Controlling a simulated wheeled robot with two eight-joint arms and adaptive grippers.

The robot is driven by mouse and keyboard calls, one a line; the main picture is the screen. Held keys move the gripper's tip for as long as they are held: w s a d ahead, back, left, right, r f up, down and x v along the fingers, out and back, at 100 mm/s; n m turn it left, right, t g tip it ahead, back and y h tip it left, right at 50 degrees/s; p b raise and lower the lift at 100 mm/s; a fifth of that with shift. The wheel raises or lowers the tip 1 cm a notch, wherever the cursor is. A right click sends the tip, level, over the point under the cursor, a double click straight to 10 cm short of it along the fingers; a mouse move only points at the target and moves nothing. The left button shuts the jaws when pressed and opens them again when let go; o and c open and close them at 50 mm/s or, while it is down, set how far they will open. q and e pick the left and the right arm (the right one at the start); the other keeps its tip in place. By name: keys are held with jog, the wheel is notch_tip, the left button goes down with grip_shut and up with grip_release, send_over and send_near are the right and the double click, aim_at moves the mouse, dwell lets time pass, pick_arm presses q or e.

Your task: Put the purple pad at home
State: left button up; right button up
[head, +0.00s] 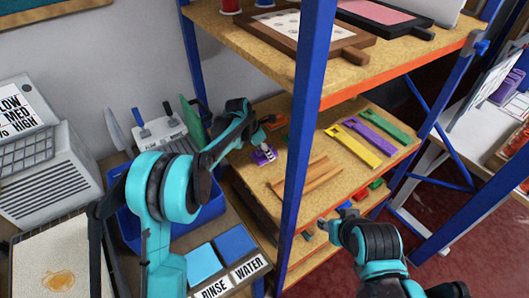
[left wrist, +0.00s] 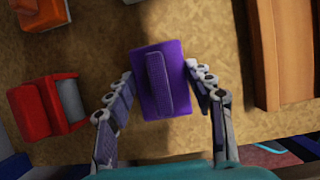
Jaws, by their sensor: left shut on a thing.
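The purple pad (head: 263,156), a flat block with a raised grip bar, is on or just above the middle wooden shelf board (head: 257,178). In the left wrist view, the purple pad (left wrist: 175,60) is between the two fingers of my left gripper (left wrist: 160,84), which is shut on it. In the head view my left gripper (head: 267,149) reaches over the shelf from the left. Whether the pad touches the board is unclear. My right gripper (head: 341,218) is low in front of the rack, away from the pad; its jaw opening is too small to judge.
A red block (left wrist: 30,112) and an orange block (left wrist: 42,14) lie left of the pad in the left wrist view. Wooden strips (head: 312,182) lie to its right. Yellow, purple and green tools (head: 375,137) lie farther right. A blue post (head: 304,110) stands in front.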

pick_arm(q)
jog(key=o, duration=1.1)
jog(key=s+a+r+m+p, duration=0.1)
jog(key=s+a+r+m, duration=0.15)
jog(key=r, duration=0.25)
jog(key=s+a+r+m+t+p, duration=0.1)
jog(key=s+a+r, duration=0.25)
jog(key=r, duration=0.25)
jog(key=s+a+r+m+p, duration=0.2)
jog(key=s+r, duration=0.1)
jog(key=r, duration=0.2)
jog(key=s+a+f+m+t+y, duration=0.1)
jog(key=s+a+m, duration=0.2)
jog(key=s+m, duration=0.3)
jog(key=s+a+f+m+t+y, duration=0.1)
jog(key=s+a+m, duration=0.2)
jog(key=s+m, duration=0.4)
jog(key=s+a+f+m+t+y, duration=0.1)
jog(key=s+a+m, duration=0.3)
jog(key=s, duration=0.8)
jog(key=shift+s+m+t+y, duration=0.3)
jog(key=shift+s+m+t, duration=0.1)
jog(key=shift+m, duration=0.75)
